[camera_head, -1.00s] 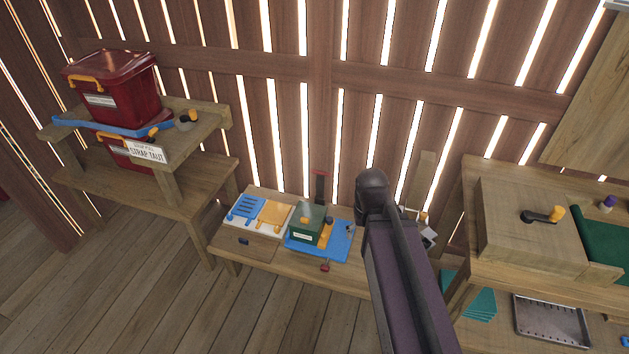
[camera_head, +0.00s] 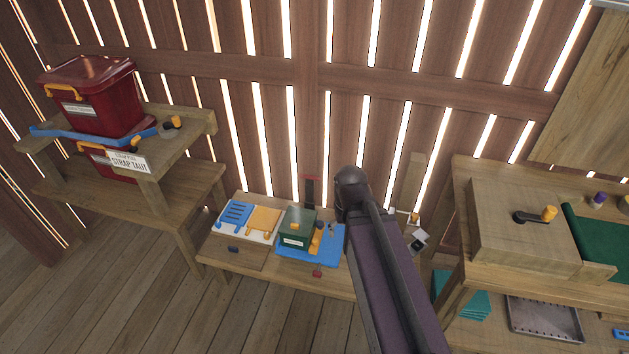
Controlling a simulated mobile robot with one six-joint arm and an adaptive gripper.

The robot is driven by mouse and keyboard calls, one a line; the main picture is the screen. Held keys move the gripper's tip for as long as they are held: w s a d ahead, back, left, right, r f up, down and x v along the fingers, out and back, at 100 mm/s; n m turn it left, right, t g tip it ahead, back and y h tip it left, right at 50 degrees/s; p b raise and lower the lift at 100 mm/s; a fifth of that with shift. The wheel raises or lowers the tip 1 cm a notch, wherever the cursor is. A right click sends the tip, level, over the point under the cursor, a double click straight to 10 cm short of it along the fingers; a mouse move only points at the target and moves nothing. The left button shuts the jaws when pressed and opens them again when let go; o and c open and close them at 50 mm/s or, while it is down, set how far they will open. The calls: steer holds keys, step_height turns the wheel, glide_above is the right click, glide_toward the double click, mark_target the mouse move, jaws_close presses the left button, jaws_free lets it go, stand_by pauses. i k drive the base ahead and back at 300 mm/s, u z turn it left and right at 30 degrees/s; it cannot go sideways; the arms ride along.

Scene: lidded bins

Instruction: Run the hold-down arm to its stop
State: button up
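I cannot tell for certain which part is the hold-down arm. A small green box (camera_head: 293,235) with a yellow-orange knob on top stands on a blue base plate (camera_head: 308,258) on the low middle bench. A yellow-orange lever (camera_head: 317,241) stands upright at its right side, near or against it. On the right bench, a black crank arm with a yellow knob (camera_head: 536,215) lies on top of a wooden block (camera_head: 518,245). My dark arm rises from the bottom centre, its rounded joint just right of the blue plate. My gripper is not visible.
Blue and orange panels lie left of the green box. A metal tray (camera_head: 545,320) is at lower right. The floor (camera_head: 130,290) at left is clear.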

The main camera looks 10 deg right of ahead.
mark_target(309, 180)
steer(key=i, duration=0.85)
steer(key=u, duration=0.05)
